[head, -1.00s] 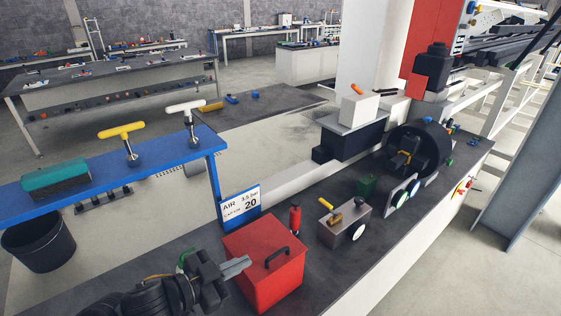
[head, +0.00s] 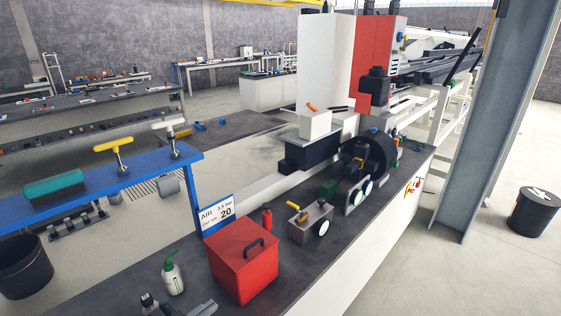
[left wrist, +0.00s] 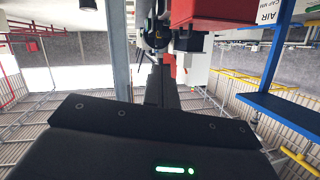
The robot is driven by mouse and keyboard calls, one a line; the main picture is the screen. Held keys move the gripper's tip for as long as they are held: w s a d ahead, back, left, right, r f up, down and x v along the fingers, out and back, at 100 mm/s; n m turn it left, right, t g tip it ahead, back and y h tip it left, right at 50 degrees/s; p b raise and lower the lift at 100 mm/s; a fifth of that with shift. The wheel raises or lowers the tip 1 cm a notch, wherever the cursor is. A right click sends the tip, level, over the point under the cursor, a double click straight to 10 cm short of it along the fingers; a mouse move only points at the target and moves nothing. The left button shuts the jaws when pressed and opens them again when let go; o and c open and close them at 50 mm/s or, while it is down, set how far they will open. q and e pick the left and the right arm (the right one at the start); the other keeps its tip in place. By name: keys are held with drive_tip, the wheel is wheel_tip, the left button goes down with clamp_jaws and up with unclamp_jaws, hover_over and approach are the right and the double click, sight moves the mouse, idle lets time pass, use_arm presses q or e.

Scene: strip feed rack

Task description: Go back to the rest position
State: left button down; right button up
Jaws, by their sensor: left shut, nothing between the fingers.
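My left gripper (head: 202,308) shows only at the bottom edge of the head view, over the dark bench top (head: 190,251). It is shut and empty, in front of the red box (head: 243,270) and apart from the white spray bottle (head: 173,277). In the left wrist view its dark fingers (left wrist: 161,88) point away from the camera, together, with nothing between them. The red box also shows upside down at the top of that view (left wrist: 213,12). Most of my left arm is out of the head view. My right gripper is in neither view.
A blue shelf (head: 100,179) with T-handled tools stands at the left, an air-pressure sign (head: 217,215) at its end. A valve block (head: 310,222) and a black round housing (head: 372,152) sit farther along the bench. A grey column (head: 485,120) stands at right, with open floor beside it.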

use_arm(q)
drive_tip(key=s+a+f+n+g+y, duration=0.4)
drive_tip(key=s+f, duration=0.5)
drive_tip(key=s, duration=0.1)
drive_tip(key=s+a+f+n+g+y, duration=0.3)
drive_tip(key=s+a+f+g+y, duration=0.15)
drive_tip(key=s+f, duration=0.4)
wheel_tip(320, 180, down, 26)
drive_tip(key=f+g+b, duration=0.1)
drive_tip(key=b, duration=0.2)
drive_tip(key=s+a+f+g+b, duration=0.1)
drive_tip(key=s+f, duration=0.8)
drive_tip(key=f, duration=0.1)
drive_tip(key=s+a+f+b, duration=0.2)
drive_tip(key=s+f, duration=0.7)
drive_tip(key=f, duration=0.2)
drive_tip(key=shift+f+g+b, duration=0.15)
drive_tip(key=shift+g+b, duration=0.15)
drive_tip(key=shift+g, duration=0.05)
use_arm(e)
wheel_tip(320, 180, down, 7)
use_arm(q)
drive_tip(key=shift+s+h, duration=0.1)
drive_tip(key=shift+h, duration=0.15)
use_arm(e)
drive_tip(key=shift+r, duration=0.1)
